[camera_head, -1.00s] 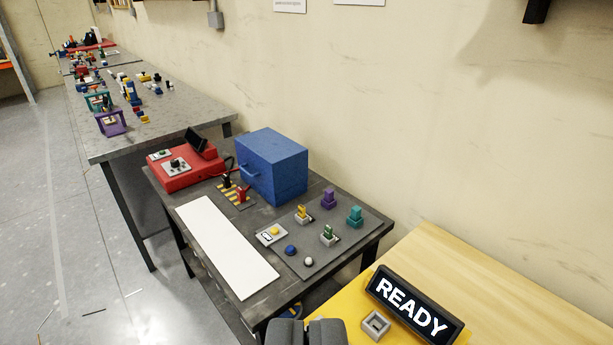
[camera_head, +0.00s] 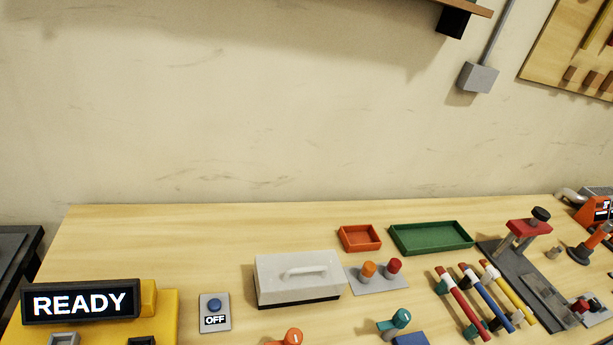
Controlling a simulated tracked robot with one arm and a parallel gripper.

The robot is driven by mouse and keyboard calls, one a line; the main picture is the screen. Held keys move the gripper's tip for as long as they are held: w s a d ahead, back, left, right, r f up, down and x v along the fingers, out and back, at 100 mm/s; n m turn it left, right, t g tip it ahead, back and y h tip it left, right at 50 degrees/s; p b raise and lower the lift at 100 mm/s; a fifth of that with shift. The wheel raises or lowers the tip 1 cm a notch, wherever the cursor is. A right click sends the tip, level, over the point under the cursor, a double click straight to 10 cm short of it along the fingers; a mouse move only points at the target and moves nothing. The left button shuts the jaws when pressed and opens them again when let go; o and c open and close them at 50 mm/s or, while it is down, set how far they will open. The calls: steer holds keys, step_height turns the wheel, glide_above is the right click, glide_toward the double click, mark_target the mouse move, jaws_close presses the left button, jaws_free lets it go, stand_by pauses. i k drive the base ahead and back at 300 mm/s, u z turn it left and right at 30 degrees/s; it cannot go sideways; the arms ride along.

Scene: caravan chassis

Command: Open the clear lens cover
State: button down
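I cannot make out a clearly transparent lens cover in the head view. A pale grey lidded box (camera_head: 298,285) with a white bar handle on top sits on the wooden bench, low and near the middle. Its lid looks shut on a dark base, and it looks opaque. I cannot tell whether it is the cover. My gripper does not show in this view.
The wooden bench (camera_head: 200,235) holds a READY sign (camera_head: 80,303), an OFF button plate (camera_head: 214,312), a red tray (camera_head: 360,238), a green tray (camera_head: 431,238), coloured knobs (camera_head: 368,270) and several coloured bars (camera_head: 463,303). The bench's back strip is mostly clear.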

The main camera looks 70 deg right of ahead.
mark_target(282, 278)
steer(key=z, duration=1.8)
steer(key=k, duration=0.8)
steer(key=u, duration=0.2)
steer(key=i, duration=0.5)
steer(key=u, duration=0.05)
